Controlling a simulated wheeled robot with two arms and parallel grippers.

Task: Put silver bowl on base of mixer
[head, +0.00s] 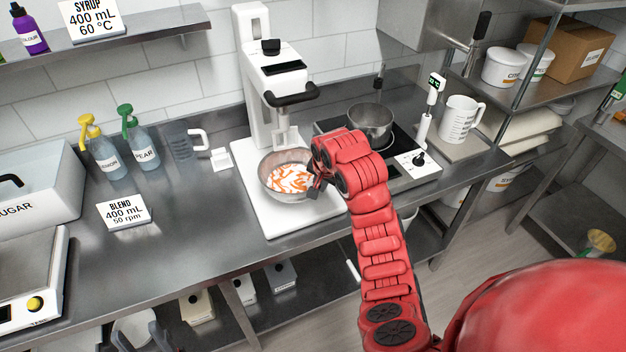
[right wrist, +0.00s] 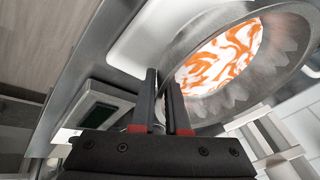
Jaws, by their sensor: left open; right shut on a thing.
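The silver bowl (head: 287,190), holding white and orange swirled contents, is at the white mixer base (head: 262,212), below the mixer head (head: 275,70). Whether its underside touches the base cannot be told. My right gripper (head: 318,185) is shut on the bowl's near right rim, its fingers partly hidden by my red arm. The right wrist view shows the fingers (right wrist: 163,105) at the rim of the bowl (right wrist: 270,85), which looks roughly level. Dark finger-like tips of my left gripper (head: 141,337) show at the bottom left edge, apart and empty, away from the bowl.
A steel pot (head: 370,124) stands on the hot plate (head: 402,172) to the right. A white jug (head: 459,119) is farther right. Spray bottles (head: 104,157) and a clear jug (head: 184,143) stand left of the mixer.

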